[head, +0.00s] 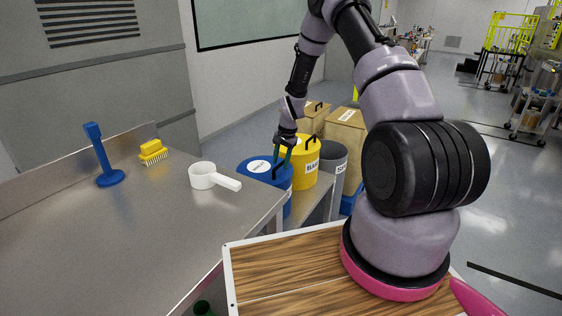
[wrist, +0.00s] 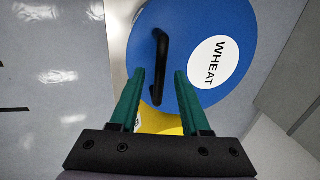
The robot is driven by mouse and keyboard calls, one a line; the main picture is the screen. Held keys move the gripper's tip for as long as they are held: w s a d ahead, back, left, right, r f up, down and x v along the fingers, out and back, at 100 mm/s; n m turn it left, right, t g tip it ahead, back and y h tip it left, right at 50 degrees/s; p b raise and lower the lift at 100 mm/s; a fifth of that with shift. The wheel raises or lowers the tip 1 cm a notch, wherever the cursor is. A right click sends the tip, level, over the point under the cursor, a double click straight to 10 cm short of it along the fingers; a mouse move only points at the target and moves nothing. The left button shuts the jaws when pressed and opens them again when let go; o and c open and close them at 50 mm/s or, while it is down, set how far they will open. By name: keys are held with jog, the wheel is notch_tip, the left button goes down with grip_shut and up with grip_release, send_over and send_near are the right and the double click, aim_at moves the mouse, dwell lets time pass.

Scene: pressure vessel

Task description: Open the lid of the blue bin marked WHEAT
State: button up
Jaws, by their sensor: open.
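The blue bin marked WHEAT (head: 258,168) stands just past the right end of the steel table in the head view. Its round blue lid (wrist: 226,22) fills much of the wrist view, with a white WHEAT label (wrist: 214,62) and a black bar handle (wrist: 160,62). The lid lies shut as far as I can see. My gripper (wrist: 159,75) is open, its two green fingers on either side of the handle's near end in the picture. I cannot tell whether the fingers touch the handle. In the head view my gripper (head: 281,153) is above the lid's right part.
A yellow bin (head: 304,172) stands right behind the blue bin, with a grey bin (head: 332,165) beside it and tan boxes (head: 345,127) behind. The steel table (head: 130,230) holds a white scoop (head: 205,177), a yellow brush (head: 152,152) and a blue upright tool (head: 101,160).

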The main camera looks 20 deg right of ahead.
jog(key=shift+c, duration=0.4)
grip_shut()
dwell(1.0)
